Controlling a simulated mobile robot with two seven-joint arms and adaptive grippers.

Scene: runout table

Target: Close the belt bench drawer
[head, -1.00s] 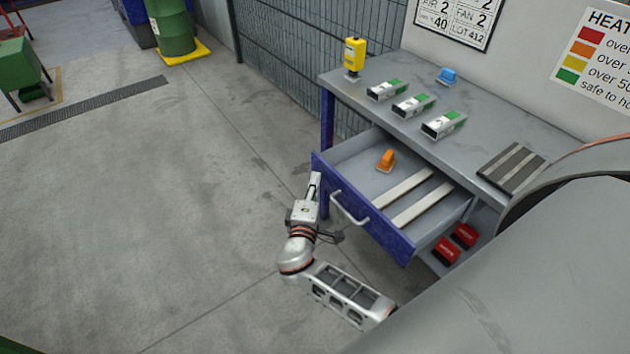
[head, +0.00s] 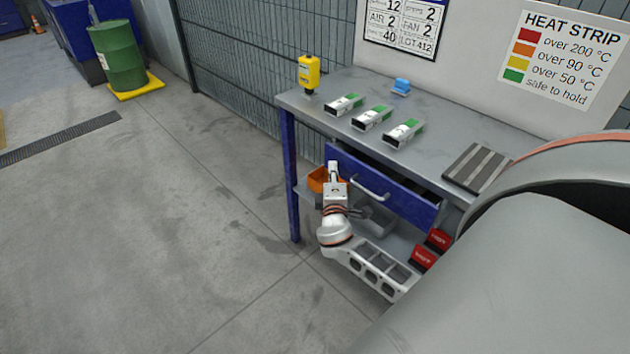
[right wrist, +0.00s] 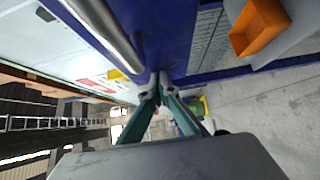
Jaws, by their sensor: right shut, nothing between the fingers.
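The belt bench drawer (head: 405,202) has a blue front with a pale bar handle (head: 370,187). It is almost fully in; a dark gap still shows between its front and the grey bench top (head: 440,140). My right gripper (head: 333,166) is shut and empty, at the left end of the drawer front, left of the handle. In the right wrist view its fingertips (right wrist: 159,80) are at the blue front, seemingly touching it, beside the handle (right wrist: 105,30). The drawer's inside is hidden. My left gripper is not in view.
On the bench top stand a yellow device (head: 309,73), several white-and-green boxes, a blue item (head: 401,86) and a striped plate (head: 477,168). An orange bin (head: 318,181) and red blocks (head: 424,257) sit on the lower shelf.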

